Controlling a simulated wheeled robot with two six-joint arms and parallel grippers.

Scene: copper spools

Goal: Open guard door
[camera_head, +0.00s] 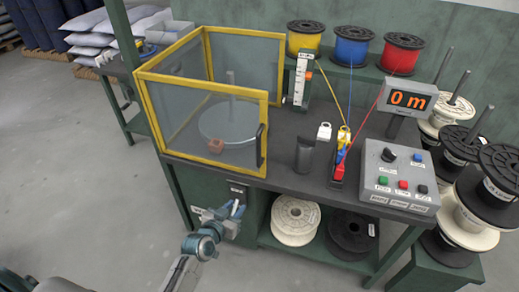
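The guard door (263,115) is the yellow-framed clear front panel of a guard enclosure on the dark workbench. It has a black upright handle (261,146) at its right edge, and it looks closed across the front. Behind the clear panel are a round grey turntable (228,121) with an upright spindle and a small reddish-brown block (216,142). My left gripper (238,209) is in front of the bench, below the door and left of and lower than the handle. Its blue-tipped fingers look apart and empty. It does not touch the handle. My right gripper is not in view.
A control box (398,178) with buttons and a "0 m" display (407,99) stand at the bench's right. Yellow, blue and red spools (353,45) sit at the back. A white spool (295,220) and a black one (353,235) lie under the bench. The floor at left is clear.

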